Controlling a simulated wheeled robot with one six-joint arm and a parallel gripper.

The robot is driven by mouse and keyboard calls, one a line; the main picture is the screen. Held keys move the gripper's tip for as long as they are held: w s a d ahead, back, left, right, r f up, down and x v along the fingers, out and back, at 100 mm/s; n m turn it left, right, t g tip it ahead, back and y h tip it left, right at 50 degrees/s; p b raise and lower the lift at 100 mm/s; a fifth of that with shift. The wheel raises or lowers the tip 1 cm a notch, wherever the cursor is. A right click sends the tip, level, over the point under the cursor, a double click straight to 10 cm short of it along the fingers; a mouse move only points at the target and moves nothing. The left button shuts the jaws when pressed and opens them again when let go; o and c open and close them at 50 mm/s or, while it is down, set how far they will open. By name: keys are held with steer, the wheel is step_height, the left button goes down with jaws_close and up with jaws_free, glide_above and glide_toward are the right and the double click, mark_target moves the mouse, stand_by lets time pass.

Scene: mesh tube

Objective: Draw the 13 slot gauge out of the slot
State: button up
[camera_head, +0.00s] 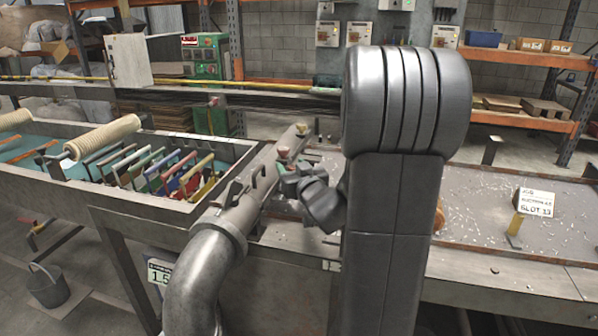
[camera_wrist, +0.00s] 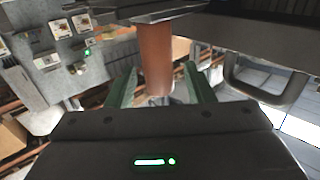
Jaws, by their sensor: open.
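My gripper (camera_wrist: 160,74) is open in the wrist view, its two green fingers apart. A reddish-brown upright cylinder (camera_wrist: 155,55), which looks like a gauge handle, stands between or just beyond the fingers, with a gap on each side. I cannot tell its depth or read a number on it. In the head view my gripper (camera_head: 288,168) is small and partly hidden by my arm, by a reddish knob (camera_head: 283,155) on the grey tube. I cannot tell for sure that this knob is the 13 slot gauge. The slot itself is hidden.
A placard reading SLOT 13 (camera_head: 537,202) stands on the littered tray (camera_head: 470,185) at the right. A dark curved bar (camera_wrist: 265,85) is at the right in the wrist view.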

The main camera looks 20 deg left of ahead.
steer(key=shift+x, duration=0.9)
jaws_close()
steer(key=shift+d+b, duration=0.35)
steer(key=shift+d, duration=1.05)
jaws_free()
